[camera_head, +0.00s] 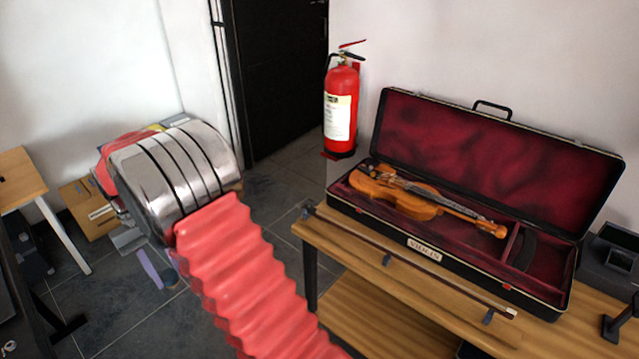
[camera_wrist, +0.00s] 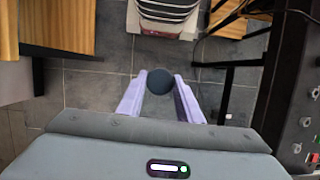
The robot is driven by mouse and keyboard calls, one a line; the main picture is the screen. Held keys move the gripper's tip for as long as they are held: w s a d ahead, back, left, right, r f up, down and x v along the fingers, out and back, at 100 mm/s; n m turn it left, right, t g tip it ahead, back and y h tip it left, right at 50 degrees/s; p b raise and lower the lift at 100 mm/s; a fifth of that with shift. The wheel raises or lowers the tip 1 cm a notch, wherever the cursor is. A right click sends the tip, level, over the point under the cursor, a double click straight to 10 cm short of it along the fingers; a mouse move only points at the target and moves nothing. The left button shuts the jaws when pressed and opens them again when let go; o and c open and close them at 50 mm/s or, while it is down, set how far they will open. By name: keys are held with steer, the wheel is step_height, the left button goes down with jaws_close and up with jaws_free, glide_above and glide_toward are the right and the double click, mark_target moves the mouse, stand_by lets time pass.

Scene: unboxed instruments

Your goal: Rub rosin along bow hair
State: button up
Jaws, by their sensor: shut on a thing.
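The bow (camera_head: 435,273) lies along the front edge of the wooden table in the head view, raised on small dark supports, in front of the violin case. My gripper (camera_wrist: 160,80) has pale purple fingers shut on a dark round piece, apparently the rosin (camera_wrist: 159,82), held at the fingertips. In the head view my gripper (camera_head: 158,272) hangs over the grey tiled floor, left of the table and well apart from the bow. My arm partly hides it there. The bow does not show clearly in the wrist view.
The open case (camera_head: 590,240) holds a violin (camera_head: 400,195) on the table (camera_head: 350,247). A red fire extinguisher (camera_head: 341,110) stands behind the table. A cardboard box (camera_head: 88,208) is on the floor at left. Tiled floor (camera_wrist: 100,82) shows around my fingers.

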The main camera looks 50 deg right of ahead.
steer(key=shift+a, duration=0.1)
steer(key=d+r+n+h, duration=0.1)
steer(key=d+n, duration=0.4)
steer(key=d, duration=2)
steer(key=s+d+r+n, duration=0.1)
steer(key=s+d, duration=0.2)
steer(key=d, duration=0.4)
steer(key=s+d+n+h, duration=0.1)
steer(key=s+d+n, duration=0.1)
steer(key=d, duration=0.5)
steer(key=s+d+r+n+t, duration=0.1)
steer(key=s+d, duration=0.2)
steer(key=d, duration=0.4)
steer(key=shift+s+d+r+n, duration=0.2)
steer(key=shift+s+r+n, duration=0.1)
steer(key=shift+r, duration=0.05)
